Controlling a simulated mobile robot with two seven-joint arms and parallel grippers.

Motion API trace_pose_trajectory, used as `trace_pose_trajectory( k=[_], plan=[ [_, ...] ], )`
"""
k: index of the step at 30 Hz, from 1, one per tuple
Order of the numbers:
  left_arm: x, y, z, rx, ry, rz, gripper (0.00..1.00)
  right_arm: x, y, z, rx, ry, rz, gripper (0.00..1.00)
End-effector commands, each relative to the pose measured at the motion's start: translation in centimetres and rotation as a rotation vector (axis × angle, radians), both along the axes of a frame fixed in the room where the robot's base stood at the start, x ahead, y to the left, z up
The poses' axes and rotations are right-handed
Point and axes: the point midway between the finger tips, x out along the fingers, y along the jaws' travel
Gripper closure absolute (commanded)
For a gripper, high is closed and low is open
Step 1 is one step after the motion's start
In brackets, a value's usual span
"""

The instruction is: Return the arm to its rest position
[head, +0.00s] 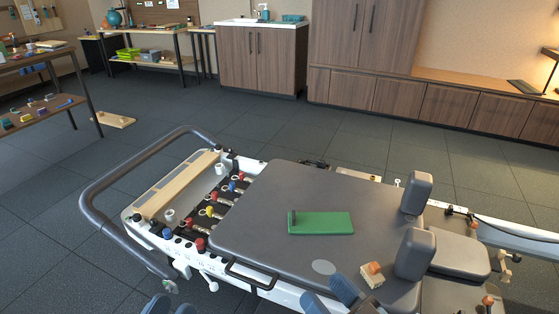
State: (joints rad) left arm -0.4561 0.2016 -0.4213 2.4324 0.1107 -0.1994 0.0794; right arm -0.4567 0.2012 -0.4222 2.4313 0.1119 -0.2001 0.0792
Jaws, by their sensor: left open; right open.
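My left gripper (170,306) shows only as two blue-grey fingertips at the bottom edge, left of the centre. They are apart with nothing between them, over the floor beside the reformer's near side. My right gripper (329,297) shows two blue-grey fingers at the bottom edge, near the front edge of the reformer's grey carriage (290,190). They are spread and empty. The rest of both arms is out of view.
A green mat (322,223) with a small dark upright piece lies on the carriage. A small wooden block with an orange top (372,275) sits right of my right gripper. Two grey shoulder pads (416,193) stand at the right. A curved grey bar (100,213) rises at the left.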

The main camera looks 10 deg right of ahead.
Motion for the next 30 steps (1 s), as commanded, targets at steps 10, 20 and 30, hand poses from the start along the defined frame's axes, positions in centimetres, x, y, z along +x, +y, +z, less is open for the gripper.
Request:
trace_pose_trajectory(
  k=[10,20,30],
  plan=[
    [0.9,0.9,3.4,0.096,0.123,0.043,0.57,0.9,-0.9,3.4,-0.097,0.122,-0.043,0.43],
    [0.6,3.2,5.2,0.246,0.324,0.099,0.57,0.6,-3.2,5.2,-0.246,0.321,-0.100,0.43],
    [-2.0,6.3,7.0,0.387,0.530,0.140,0.57,-2.0,-6.3,7.0,-0.388,0.527,-0.141,0.43]
  ],
)
